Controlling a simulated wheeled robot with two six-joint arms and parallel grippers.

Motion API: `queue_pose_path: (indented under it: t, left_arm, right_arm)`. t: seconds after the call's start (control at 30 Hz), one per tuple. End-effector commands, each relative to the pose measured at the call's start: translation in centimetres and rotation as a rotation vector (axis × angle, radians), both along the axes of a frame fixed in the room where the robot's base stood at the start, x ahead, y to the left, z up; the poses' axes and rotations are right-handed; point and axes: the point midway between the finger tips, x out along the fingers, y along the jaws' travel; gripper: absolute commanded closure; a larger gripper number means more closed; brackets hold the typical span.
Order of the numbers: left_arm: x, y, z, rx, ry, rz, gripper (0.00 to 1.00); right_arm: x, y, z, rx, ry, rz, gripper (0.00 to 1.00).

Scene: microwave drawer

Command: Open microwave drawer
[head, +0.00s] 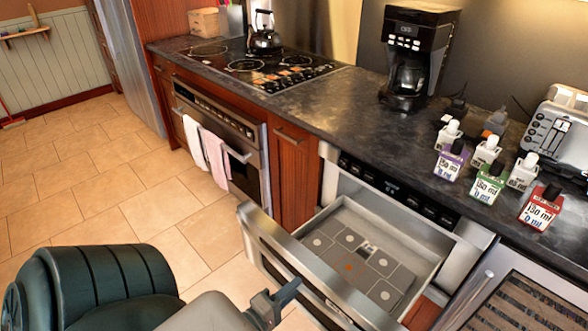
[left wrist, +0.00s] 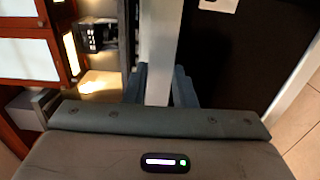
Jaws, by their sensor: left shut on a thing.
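The microwave drawer (head: 352,214) is pulled out of its housing below the counter in the head view, so its grey inner floor shows. Its steel front panel (head: 268,232) faces the lower left and stands well away from the control strip (head: 385,186). My left gripper (head: 288,291) is at the outer side of the front panel, low in the head view. In the left wrist view its blue fingers (left wrist: 160,86) are shut on a pale metal bar (left wrist: 160,45), which looks like the drawer's handle. My right gripper is in neither view.
Several bottles (head: 489,168), a coffee maker (head: 412,60) and a toaster (head: 560,135) stand on the dark counter (head: 300,115). An oven (head: 235,150) with two towels is left of the drawer. A glass-fronted cooler (head: 520,300) is at right. Tiled floor (head: 120,180) is clear at left.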

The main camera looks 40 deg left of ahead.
Motion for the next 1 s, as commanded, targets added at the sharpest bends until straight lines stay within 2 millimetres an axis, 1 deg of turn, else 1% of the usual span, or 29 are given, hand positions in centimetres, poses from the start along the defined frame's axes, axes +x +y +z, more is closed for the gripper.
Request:
queue_pose_path:
  t: [0.03, 0.27, 0.3, 0.37, 0.4, 0.67, 0.77, 0.87, 1.0]
  left_arm:
    - [-0.1, 0.0, -0.2, 0.0, 0.006, 0.0, 1.0]
    - [0.0, 0.0, -0.2, 0.0, 0.006, 0.0, 1.0]
    - [0.0, 0.0, -0.2, 0.0, 0.006, 0.0, 0.71]
    - [0.0, 0.0, -0.2, 0.0, 0.005, 0.0, 0.59]
    - [0.0, 0.0, -0.2, 0.0, 0.004, 0.0, 0.55]
    - [0.0, 0.0, -0.1, 0.0, 0.001, 0.0, 0.55]
    - [-0.5, 0.0, -0.2, 0.0, 0.003, -0.001, 0.55]
    - [-1.7, 0.0, -0.3, 0.001, 0.004, -0.001, 0.55]
    - [-4.3, 0.1, -0.4, 0.0, 0.006, -0.001, 0.55]
  right_arm:
    - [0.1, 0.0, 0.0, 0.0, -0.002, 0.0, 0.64]
    - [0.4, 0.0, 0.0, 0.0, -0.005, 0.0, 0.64]
    - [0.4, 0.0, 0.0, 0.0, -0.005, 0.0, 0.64]
    - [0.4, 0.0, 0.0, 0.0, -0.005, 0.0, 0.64]
    - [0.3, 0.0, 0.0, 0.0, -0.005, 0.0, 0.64]
    - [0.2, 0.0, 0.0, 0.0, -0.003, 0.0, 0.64]
    - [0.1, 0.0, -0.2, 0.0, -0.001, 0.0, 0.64]
    - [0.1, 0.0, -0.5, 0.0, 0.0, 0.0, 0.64]
    - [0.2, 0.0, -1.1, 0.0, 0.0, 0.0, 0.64]
